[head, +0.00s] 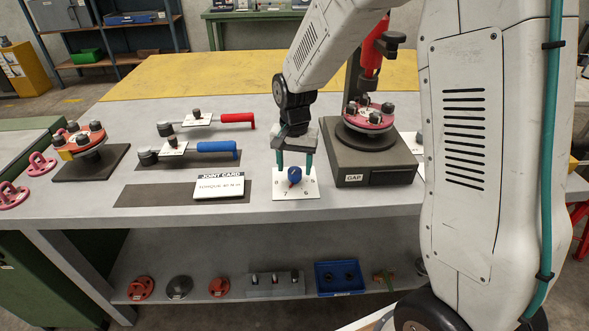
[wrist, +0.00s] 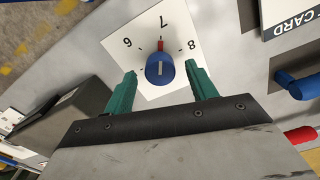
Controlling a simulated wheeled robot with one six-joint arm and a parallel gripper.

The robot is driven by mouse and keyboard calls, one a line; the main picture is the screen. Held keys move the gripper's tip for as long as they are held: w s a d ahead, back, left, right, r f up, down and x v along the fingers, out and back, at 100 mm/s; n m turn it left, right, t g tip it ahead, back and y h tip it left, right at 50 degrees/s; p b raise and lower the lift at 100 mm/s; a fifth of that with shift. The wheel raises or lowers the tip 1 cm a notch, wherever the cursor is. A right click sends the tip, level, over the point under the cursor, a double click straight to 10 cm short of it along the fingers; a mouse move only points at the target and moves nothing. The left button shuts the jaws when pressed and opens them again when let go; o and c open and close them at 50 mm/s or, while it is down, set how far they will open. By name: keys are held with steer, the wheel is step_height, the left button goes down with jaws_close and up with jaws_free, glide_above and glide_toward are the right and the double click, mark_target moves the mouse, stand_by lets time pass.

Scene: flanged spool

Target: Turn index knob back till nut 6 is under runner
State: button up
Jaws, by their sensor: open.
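The index knob (head: 294,176) is blue and sits on a white number plate (head: 280,193). In the wrist view the knob (wrist: 160,72) has a red pointer (wrist: 160,45) aimed at the 7, with 6 to its left and 8 to its right. My gripper (head: 294,164) is open above the plate, its teal fingers on either side of the knob; in the wrist view the gripper (wrist: 161,84) appears apart from it. The red flange (head: 372,120) with several dark nuts sits on the grey stand marked GAP (head: 352,162). The red runner (head: 371,60) is above it; nut numbers are unreadable.
Left of the plate lie a joint card (head: 220,186), a blue-handled wrench (head: 216,147) and a red-handled wrench (head: 235,117). A second red flange (head: 84,138) is at the far left. The stand is close to the right of my gripper.

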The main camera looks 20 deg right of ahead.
steer(key=shift+f, duration=1)
steer(key=c, duration=1)
steer(key=shift+n, duration=0.4)
steer(key=n, duration=0.5)
steer(key=shift+d, duration=0.1)
steer(key=n, duration=0.6)
steer(key=shift+r, duration=0.1)
